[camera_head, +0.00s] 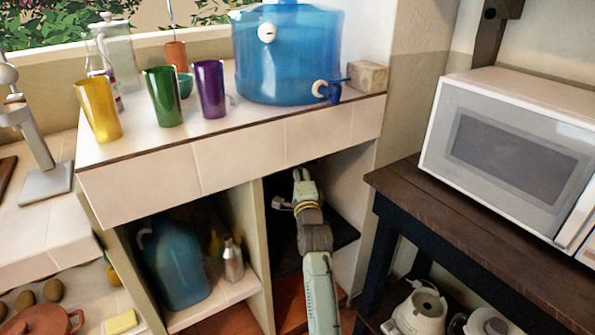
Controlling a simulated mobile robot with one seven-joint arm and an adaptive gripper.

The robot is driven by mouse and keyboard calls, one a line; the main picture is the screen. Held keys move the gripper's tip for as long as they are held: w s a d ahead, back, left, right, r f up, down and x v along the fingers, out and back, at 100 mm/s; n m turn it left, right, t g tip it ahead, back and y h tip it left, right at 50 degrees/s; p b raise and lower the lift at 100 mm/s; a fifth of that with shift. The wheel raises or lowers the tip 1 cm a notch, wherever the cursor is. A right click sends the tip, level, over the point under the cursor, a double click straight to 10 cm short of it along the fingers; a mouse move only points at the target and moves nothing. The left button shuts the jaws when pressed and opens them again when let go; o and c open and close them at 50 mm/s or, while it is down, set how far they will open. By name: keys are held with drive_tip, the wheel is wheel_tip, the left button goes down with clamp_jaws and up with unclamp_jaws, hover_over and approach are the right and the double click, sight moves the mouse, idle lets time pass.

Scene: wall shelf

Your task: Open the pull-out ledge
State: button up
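A dark flat board (345,233) sits in the right-hand compartment under the tiled counter and looks like the pull-out ledge. My arm covers part of it, and I cannot tell how far out it is. My gripper (302,173) is at the upper front of this compartment, just below the counter's front edge and above the board. Its fingers point up and away from the camera. They look small here, and I cannot tell whether they are open or shut or touch anything. No object shows in them.
The tiled counter (240,160) overhangs the compartments and carries cups and a blue water dispenser (285,60). A divider (247,215) stands left of my arm, with a blue jug (175,262) beyond it. A dark table (470,235) with a microwave (510,150) stands close on the right.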

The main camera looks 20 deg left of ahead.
clamp_jaws()
idle(0.7)
